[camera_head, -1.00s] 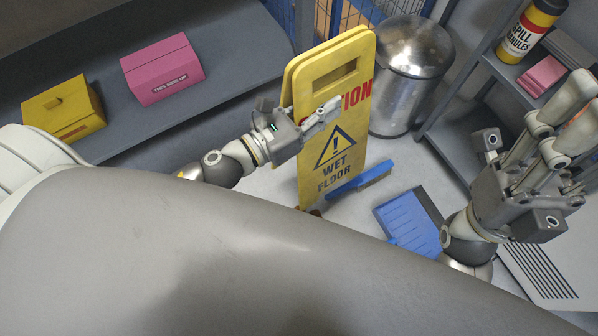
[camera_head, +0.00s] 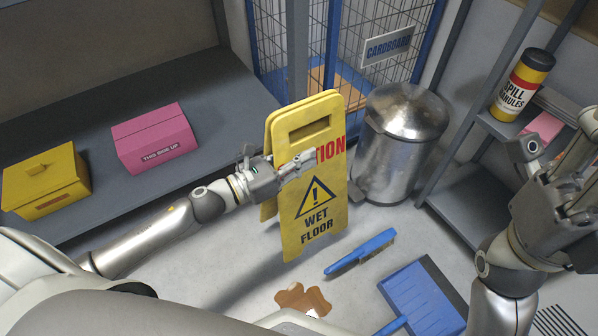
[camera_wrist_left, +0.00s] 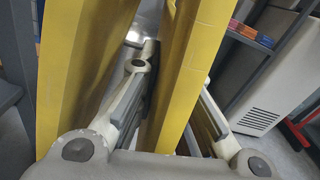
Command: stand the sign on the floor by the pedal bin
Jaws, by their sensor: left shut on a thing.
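The yellow wet-floor sign (camera_head: 316,215) is roughly upright, in front of and left of the pedal bin (camera_head: 398,140), a metal cylinder with a domed lid. My left gripper (camera_head: 297,164) is shut on the sign's front panel at mid-height, covering part of the red lettering. In the left wrist view, its fingers are on both sides of one yellow panel (camera_wrist_left: 182,80), with the other panel (camera_wrist_left: 85,70) to the left. A dark shadow shows below the sign; whether it touches the floor I cannot tell. My right gripper (camera_head: 572,175) is at the right, apparently empty.
A blue brush (camera_head: 360,253), a blue dustpan (camera_head: 425,300) and a brown spill-like patch (camera_head: 302,299) are on the floor in front. Yellow (camera_head: 45,183) and pink (camera_head: 154,138) boxes are on the left shelf. A cage labelled cardboard (camera_head: 345,60) stands behind. A granules can (camera_head: 522,86) stands on the right shelf.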

